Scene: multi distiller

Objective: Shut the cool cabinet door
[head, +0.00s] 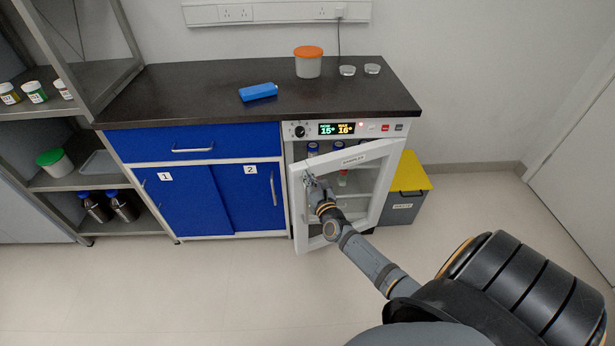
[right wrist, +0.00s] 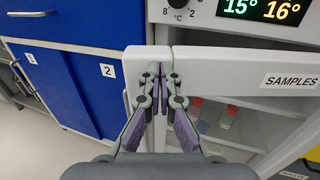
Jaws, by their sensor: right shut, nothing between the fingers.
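The cool cabinet (head: 297,148) stands under the right end of the dark worktop. Its white-framed glass door (head: 385,190), labelled SAMPLES, stands ajar, swung out towards me with its left edge free. Bottles and vials show inside, behind the glass. My right gripper (head: 309,181) is shut and empty at the upper part of the door's left edge. In the right wrist view its closed fingertips (right wrist: 160,78) overlap the white door frame (right wrist: 230,60) near its upper left corner. I cannot tell whether they touch it. My left gripper is not in view.
Blue cupboards (head: 210,200) with handles adjoin the cabinet on the left. A grey bin with a yellow lid (head: 410,172) stands to its right. A blue box (head: 258,92) and an orange-lidded tub (head: 308,65) stand on the worktop. The floor in front is clear.

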